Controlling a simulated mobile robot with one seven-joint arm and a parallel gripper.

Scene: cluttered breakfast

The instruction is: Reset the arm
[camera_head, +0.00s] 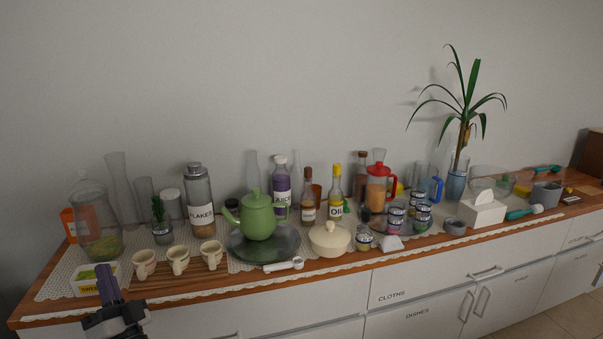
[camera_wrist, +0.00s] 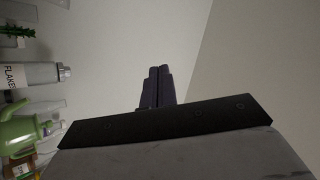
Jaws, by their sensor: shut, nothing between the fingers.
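My gripper (camera_head: 105,281) is at the lower left of the head view, in front of the counter's left end. Its fingers are shut together and empty, pointing up in the picture. In the wrist view the closed fingers (camera_wrist: 159,82) point toward bare wall. Behind the gripper in the head view, a small yellow and white box (camera_head: 86,284) stands on the lace runner, partly hidden by it. Whether the fingers touch the box cannot be told.
Three cream cups (camera_head: 178,259) stand right of the gripper. A green teapot (camera_head: 258,215) sits on a glass plate (camera_head: 285,240). A glass jar (camera_head: 95,228) and flakes bottle (camera_head: 199,198) stand behind. Drawers (camera_head: 420,288) line the front. The space before the counter looks clear.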

